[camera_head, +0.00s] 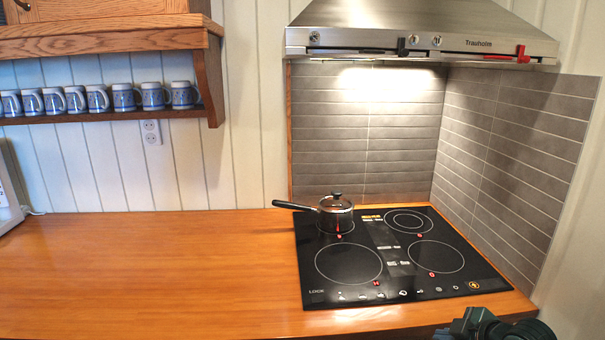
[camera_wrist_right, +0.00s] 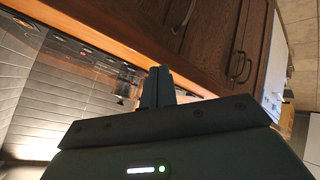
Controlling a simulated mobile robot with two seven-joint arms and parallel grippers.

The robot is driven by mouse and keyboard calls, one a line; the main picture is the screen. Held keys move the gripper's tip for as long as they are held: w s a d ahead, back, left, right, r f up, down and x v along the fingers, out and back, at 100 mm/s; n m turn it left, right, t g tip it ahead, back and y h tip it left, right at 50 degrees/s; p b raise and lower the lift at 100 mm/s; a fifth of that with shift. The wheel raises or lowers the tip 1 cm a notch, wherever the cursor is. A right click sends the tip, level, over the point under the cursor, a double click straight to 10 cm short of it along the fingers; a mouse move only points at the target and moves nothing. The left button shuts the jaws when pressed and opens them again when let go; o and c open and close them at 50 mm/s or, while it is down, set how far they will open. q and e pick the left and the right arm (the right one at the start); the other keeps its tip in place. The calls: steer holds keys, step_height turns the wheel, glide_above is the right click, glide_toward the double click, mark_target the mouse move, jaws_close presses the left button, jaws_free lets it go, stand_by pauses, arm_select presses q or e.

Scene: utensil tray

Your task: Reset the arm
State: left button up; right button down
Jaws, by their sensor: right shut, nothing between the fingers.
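My right gripper (camera_wrist_right: 158,74) shows in the right wrist view with its two dark fingers together and nothing between them. It is in front of the wooden cabinet fronts (camera_wrist_right: 205,40), near the counter edge. A dark part of my right arm (camera_head: 490,326) shows at the bottom right of the head view, below the cooktop's front edge. My left gripper is in neither view.
A small lidded steel pot (camera_head: 336,215) stands on the back left of the black cooktop (camera_head: 390,262), handle to the left. The wooden counter (camera_head: 140,265) left of it is clear. A steel hood (camera_head: 420,35) hangs above. Several blue mugs (camera_head: 125,97) line a shelf.

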steer(key=s+a+f+m+y, duration=0.2)
steer(key=s+a+f+m, duration=0.1)
steer(key=s+a+f, duration=0.8)
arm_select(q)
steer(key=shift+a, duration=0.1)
arm_select(e)
steer(key=s+a+f+m+h, duration=0.1)
steer(key=s+f+m, duration=0.1)
steer(key=s, duration=0.5)
steer(key=s+a+f+m+t+h, duration=0.1)
steer(key=s+f+m+h, duration=0.1)
steer(key=s+m, duration=0.2)
steer(key=s, duration=0.3)
steer(key=shift+a+f, duration=0.15)
steer(key=shift+a, duration=0.25)
